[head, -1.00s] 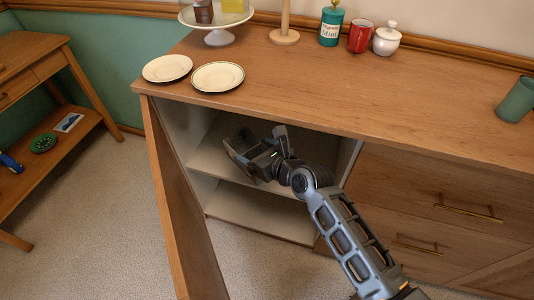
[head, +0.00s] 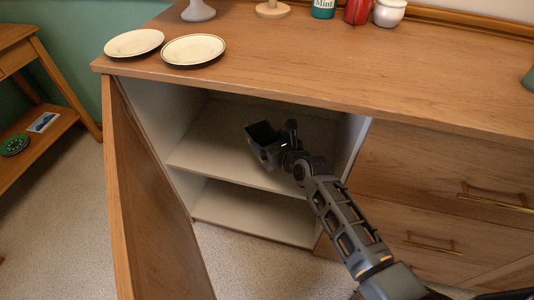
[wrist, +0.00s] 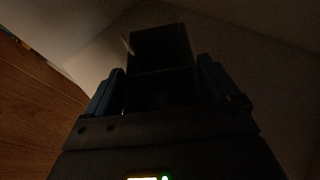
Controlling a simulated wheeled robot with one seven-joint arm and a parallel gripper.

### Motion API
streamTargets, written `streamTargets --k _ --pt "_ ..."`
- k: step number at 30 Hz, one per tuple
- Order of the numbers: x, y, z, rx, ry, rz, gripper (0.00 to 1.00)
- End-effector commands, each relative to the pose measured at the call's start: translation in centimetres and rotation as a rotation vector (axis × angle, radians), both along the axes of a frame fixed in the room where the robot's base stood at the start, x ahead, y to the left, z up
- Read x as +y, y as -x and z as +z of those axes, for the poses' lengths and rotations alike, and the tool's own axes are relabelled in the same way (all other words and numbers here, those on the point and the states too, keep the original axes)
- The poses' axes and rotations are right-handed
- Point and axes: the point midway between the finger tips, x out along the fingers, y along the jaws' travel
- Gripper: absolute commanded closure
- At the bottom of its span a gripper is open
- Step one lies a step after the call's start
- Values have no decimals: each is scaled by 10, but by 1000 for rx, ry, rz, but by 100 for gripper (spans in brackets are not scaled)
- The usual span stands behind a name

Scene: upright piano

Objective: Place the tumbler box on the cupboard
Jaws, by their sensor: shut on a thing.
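The tumbler box looks like a dark, nearly black box; in the wrist view the box (wrist: 160,50) sits between the two fingers and extends beyond them. In the head view the dark box (head: 262,134) shows at the end of my arm, inside the open compartment. My gripper (head: 273,146) is shut on it, above the upper shelf. Poor light hides the box's markings and whether it touches the shelf. The wooden cupboard (head: 330,68) has a broad top, with its left door (head: 150,190) swung open.
Two plates (head: 193,50) lie near the top's left front edge. A white jar (head: 389,12), a red mug (head: 357,10) and a teal tin (head: 323,8) stand at the back. The top's middle is clear. Two drawers (head: 440,195) are closed at right.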

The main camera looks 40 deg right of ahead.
Motion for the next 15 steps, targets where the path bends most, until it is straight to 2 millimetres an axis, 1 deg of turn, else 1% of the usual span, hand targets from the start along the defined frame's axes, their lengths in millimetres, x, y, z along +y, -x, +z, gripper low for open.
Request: streamTargets --k 1,3,8,15 --pt "0 -1 -10 -2 2 -1 42" --pt "0 -1 -16 -4 1 0 42" --pt "-1 -1 -23 -4 2 -1 42" --pt "-1 -1 -55 -4 1 -1 42"
